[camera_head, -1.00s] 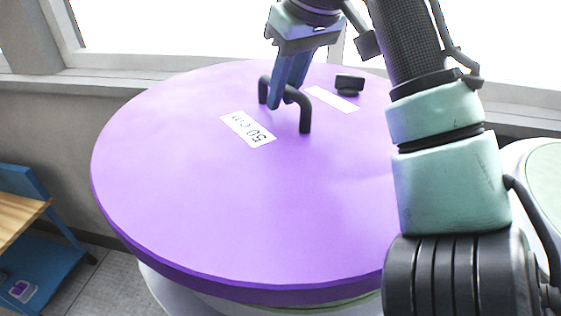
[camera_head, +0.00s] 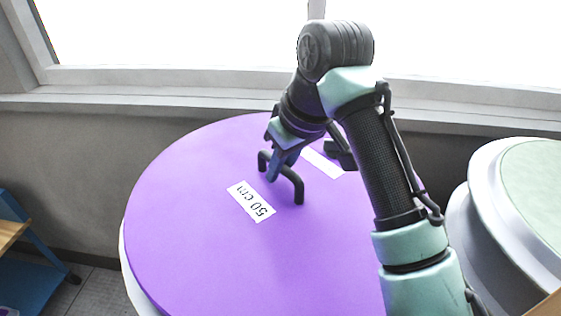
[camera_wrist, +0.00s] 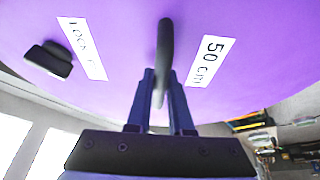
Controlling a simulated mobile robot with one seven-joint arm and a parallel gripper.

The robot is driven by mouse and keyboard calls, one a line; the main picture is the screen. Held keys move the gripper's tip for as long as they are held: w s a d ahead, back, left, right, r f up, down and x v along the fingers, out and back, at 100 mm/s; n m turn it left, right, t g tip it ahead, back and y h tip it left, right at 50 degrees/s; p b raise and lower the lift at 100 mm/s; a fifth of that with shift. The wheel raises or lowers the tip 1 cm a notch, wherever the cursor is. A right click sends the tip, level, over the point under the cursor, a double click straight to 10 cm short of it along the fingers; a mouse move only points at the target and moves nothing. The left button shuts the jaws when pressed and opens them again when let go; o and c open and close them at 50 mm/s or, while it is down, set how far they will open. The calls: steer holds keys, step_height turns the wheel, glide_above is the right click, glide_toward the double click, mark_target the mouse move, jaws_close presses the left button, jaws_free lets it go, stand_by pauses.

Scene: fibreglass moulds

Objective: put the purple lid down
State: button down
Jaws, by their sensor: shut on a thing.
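The purple lid (camera_head: 200,240) is a large round disc with a black bar handle (camera_head: 296,186) and a white "50 cm" label (camera_head: 251,202). In the head view it lies over a pale round body at the lower left. My gripper (camera_head: 279,168) is shut on the handle. In the wrist view, the two blue fingers (camera_wrist: 160,85) stand on either side of the dark handle (camera_wrist: 165,50), with the purple surface (camera_wrist: 130,20) beyond. The lid's right part is hidden behind my arm, and what lies directly beneath it is mostly hidden.
A round white mould with a pale green top (camera_head: 540,170) stands at the right, close to the lid. A window sill (camera_head: 200,95) and grey wall run behind. A blue stand with a wooden top (camera_head: 12,232) is at the left. A black knob (camera_wrist: 48,60) sits on the lid.

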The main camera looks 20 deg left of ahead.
steer(key=c, duration=0.8)
jaws_free()
steer(key=p+v, duration=0.9)
steer(key=v, duration=0.3)
